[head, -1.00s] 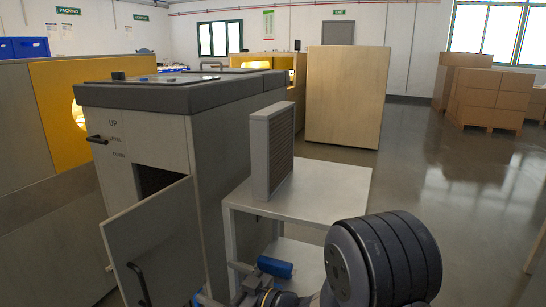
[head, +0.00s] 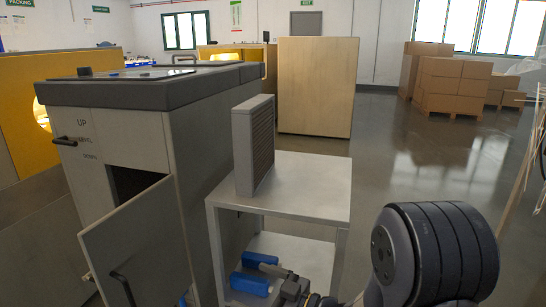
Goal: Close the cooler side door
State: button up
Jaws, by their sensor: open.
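The cooler (head: 205,130) is a tall grey cabinet with a dark lid, at the left of the head view. Its side door (head: 145,240) is a light panel standing open, swung out from the front. A dark opening (head: 128,184) shows above and behind the panel. The door has a black handle (head: 122,288) near the lower edge of the picture. My gripper (head: 256,271) has blue fingers spread apart with nothing seen between them. It is low, in front of the cart's lower part and to the right of the door, apart from it in the picture.
A metal cart (head: 305,190) stands right of the cooler, with a grey filter-like panel (head: 254,145) upright on it, close to my arm. A wooden cabinet (head: 318,88) and stacked cartons (head: 455,80) stand behind. Open floor (head: 430,160) lies to the right.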

aim_at(135, 255)
jog(key=j+z, duration=0.3)
jog(key=z, duration=0.15)
jog(key=k+j+z, duration=0.1)
jog(key=j+z, duration=0.3)
jog(key=k+j+z, duration=0.1)
jog(key=z, duration=0.35)
jog(key=k+j+z, duration=0.2)
jog(key=z, duration=0.25)
jog(key=k+j+z, duration=0.2)
jog(key=z, duration=0.2)
jog(key=k+j+z, duration=0.15)
jog(key=z, duration=0.3)
jog(key=k+z, duration=0.2)
jog(key=k, duration=0.55)
jog(key=j, duration=0.15)
